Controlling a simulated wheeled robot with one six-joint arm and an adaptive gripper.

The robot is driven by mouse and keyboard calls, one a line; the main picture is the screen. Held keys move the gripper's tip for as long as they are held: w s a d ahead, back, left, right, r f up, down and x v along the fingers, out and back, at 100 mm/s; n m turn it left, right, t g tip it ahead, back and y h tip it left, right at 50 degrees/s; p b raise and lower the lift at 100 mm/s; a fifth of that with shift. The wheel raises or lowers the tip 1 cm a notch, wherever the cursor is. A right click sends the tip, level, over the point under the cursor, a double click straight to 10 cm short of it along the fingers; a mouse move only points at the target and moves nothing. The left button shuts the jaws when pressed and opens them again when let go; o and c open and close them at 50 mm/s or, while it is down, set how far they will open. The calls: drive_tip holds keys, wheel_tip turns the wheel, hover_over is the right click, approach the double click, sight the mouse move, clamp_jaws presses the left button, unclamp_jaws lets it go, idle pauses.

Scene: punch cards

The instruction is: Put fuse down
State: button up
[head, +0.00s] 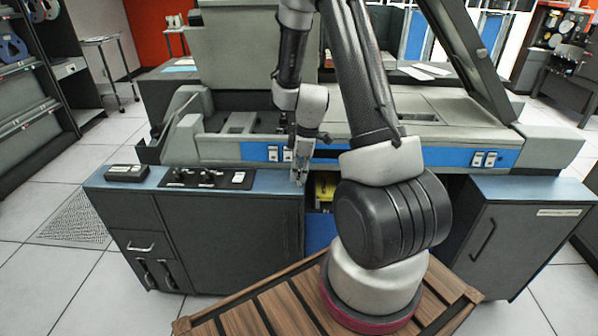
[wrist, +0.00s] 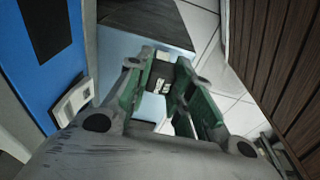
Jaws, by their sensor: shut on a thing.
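My gripper (head: 300,163) points down over the right end of the blue-grey counter (head: 262,183), in front of the machine's blue panel. In the wrist view its two green-padded fingers (wrist: 162,82) are closed around a small dark piece with white marks, which seems to be the fuse (wrist: 160,70). The fuse sits between the fingertips; its far end is hidden. I cannot tell whether it touches the counter below. In the head view the fuse is too small to make out.
An open bay with a yellow part (head: 325,188) lies just right of the gripper. A wooden slatted platform (head: 235,318) is in front.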

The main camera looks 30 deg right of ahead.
drive_tip(key=o, duration=0.9)
drive_tip(key=shift+f, duration=0.1)
drive_tip(key=s+r+m, duration=0.1)
drive_tip(key=s+r, duration=0.1)
drive_tip(key=r, duration=0.8)
drive_tip(key=s+r+m, duration=0.1)
drive_tip(key=s+r, duration=0.2)
drive_tip(key=r, duration=0.7)
drive_tip(key=s+a+r+m+t, duration=0.1)
drive_tip(key=s+r+m, duration=0.3)
drive_tip(key=s, duration=0.4)
drive_tip(key=s+a+r+m+t+h, duration=0.1)
drive_tip(key=s+a+r+m+t, duration=0.1)
drive_tip(key=s+r+m, duration=0.3)
drive_tip(key=s+a+r, duration=0.1)
drive_tip(key=s+r, duration=0.1)
drive_tip(key=s, duration=0.2)
drive_tip(key=shift+s+a, duration=0.15)
drive_tip(key=shift+s, duration=0.15)
